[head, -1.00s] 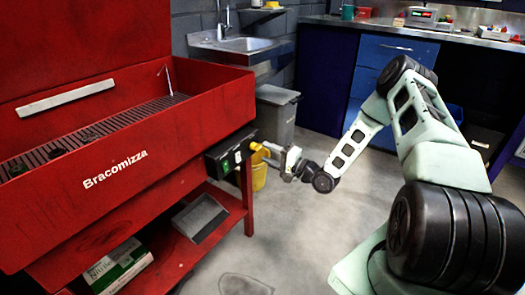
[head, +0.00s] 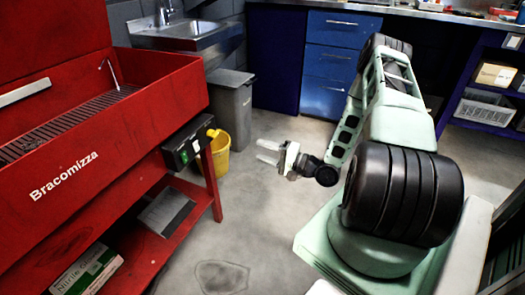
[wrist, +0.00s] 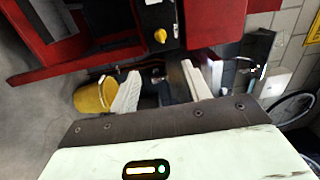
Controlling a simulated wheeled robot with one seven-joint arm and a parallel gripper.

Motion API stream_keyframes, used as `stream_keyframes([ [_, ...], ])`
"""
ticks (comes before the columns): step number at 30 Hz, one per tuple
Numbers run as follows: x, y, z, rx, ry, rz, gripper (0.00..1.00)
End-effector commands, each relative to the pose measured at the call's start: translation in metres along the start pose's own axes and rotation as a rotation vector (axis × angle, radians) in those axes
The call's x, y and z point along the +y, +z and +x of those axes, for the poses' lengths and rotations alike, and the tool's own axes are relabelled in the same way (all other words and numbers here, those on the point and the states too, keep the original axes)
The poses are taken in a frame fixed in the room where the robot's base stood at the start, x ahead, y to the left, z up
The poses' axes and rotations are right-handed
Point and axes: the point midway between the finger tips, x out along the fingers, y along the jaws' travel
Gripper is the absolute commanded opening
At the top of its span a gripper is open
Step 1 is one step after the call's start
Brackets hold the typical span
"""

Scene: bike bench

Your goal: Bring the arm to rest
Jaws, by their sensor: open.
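My gripper (head: 268,151) is in the middle of the head view, in free air to the right of the red parts washer (head: 120,120). Its two pale fingers point left and stand apart with nothing between them. In the wrist view my gripper (wrist: 161,84) also shows its two light fingers apart and empty. The yellow knob (head: 212,133) on the washer's black switch box (head: 187,146) is to the left of the fingertips, clear of them.
A yellow bucket (head: 221,155) and a grey bin (head: 231,105) stand behind the washer's right end. A sink (head: 188,33) and blue drawers (head: 330,65) line the back. A purple shelf (head: 487,107) with boxes is at right. The floor between washer and arm is clear.

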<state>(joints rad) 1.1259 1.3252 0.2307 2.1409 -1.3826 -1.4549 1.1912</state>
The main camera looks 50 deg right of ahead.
Motion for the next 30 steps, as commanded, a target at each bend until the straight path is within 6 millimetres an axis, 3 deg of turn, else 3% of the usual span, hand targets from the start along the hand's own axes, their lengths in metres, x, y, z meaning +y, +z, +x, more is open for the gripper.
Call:
stream_keyframes([
  [12,-0.001,0.001,0.003,-0.004,0.006,-0.006,0.48],
  [17,-0.004,0.012,0.036,-0.080,0.134,-0.130,0.48],
  [20,-0.009,0.030,0.073,-0.177,0.286,-0.291,0.48],
  [24,-0.025,0.070,0.115,-0.328,0.502,-0.544,0.48],
  [30,-0.064,0.147,0.137,-0.558,0.744,-0.862,0.48],
])
